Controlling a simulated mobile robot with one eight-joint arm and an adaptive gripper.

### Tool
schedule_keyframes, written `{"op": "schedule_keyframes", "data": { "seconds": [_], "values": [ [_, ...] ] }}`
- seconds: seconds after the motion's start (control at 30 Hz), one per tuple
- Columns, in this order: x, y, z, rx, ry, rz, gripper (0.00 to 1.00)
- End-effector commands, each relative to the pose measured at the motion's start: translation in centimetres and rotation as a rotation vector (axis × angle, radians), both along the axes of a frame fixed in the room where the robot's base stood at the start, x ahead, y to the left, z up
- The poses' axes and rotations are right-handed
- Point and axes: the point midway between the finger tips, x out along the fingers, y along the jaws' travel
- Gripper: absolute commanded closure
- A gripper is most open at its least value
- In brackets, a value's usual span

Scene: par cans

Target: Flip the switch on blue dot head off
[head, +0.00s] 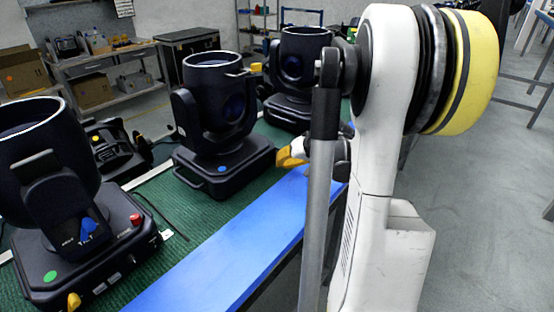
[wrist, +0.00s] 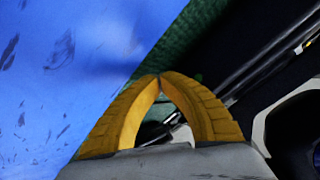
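The blue dot head (head: 215,125) is a black moving light standing upright on the green table top, mid-left in the head view. Its blue dot (head: 222,168) is on the near side of its base (head: 225,165). I cannot make out its switch. My gripper (head: 289,156) has yellow fingers and is just right of that base, above the blue table edge. In the wrist view the fingertips of my gripper (wrist: 160,77) meet, with nothing seen held between them. Dark parts with a rod-like piece lie beyond the fingers there; I cannot tell what they belong to.
A green-dot head (head: 70,200) with a red switch (head: 135,219) stands at near left. Another black head (head: 300,75) stands behind my gripper. The blue edge strip (head: 230,260) is clear. Grey floor (head: 480,200) is open to the right.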

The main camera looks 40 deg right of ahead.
Motion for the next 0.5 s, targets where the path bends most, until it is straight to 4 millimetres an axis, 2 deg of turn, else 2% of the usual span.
{"op": "schedule_keyframes", "data": {
  "seconds": [0.5],
  "values": [
    [-1.5,-0.2,0.2,0.0,0.0,0.0,1.0]
  ]
}}
